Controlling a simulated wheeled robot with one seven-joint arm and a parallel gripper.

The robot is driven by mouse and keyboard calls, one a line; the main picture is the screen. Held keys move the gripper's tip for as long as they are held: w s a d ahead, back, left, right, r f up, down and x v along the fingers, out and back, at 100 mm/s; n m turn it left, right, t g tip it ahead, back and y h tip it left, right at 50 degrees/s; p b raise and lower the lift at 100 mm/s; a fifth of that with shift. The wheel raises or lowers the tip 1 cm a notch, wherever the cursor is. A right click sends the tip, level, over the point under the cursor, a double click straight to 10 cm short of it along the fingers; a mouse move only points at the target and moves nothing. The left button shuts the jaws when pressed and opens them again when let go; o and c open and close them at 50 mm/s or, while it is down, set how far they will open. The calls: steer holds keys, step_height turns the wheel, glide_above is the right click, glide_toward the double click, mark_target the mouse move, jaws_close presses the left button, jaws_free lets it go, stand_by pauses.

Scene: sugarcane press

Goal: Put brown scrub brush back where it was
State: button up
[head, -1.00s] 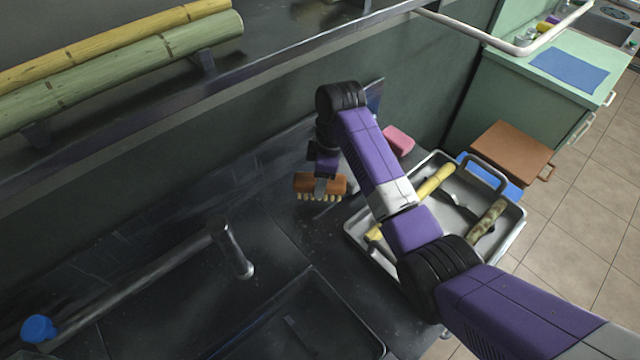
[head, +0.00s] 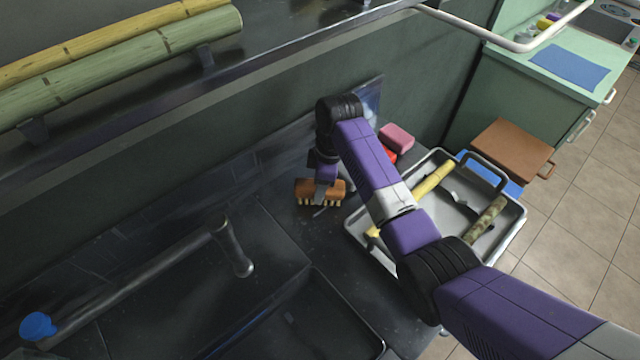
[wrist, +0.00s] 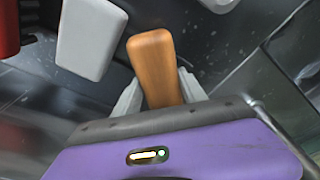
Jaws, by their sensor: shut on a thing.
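The brown scrub brush (head: 334,188) has a brown wooden block and pale bristles that point down. My gripper (head: 321,197) is shut on it, above or at the dark counter beside the sink. I cannot tell whether the bristles touch the counter. In the wrist view the brush's wooden block (wrist: 153,62) sits between the two grey fingers of my gripper (wrist: 157,90). Its bristles are hidden there.
A pink block (head: 397,138) and a partly hidden red thing (head: 389,156) lie to the right, behind my arm. A grey tray (head: 512,222) holds cane pieces. The sink (head: 312,325) and faucet (head: 232,247) are in front.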

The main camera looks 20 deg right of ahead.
steer(key=o, duration=1.3)
steer(key=shift+r, duration=0.1)
steer(key=r, duration=0.4)
steer(key=d+r+p, duration=0.1)
steer(key=r, duration=0.8)
steer(key=shift+s+d, duration=0.3)
steer(key=shift+s, duration=0.1)
steer(key=shift+s+d, duration=0.1)
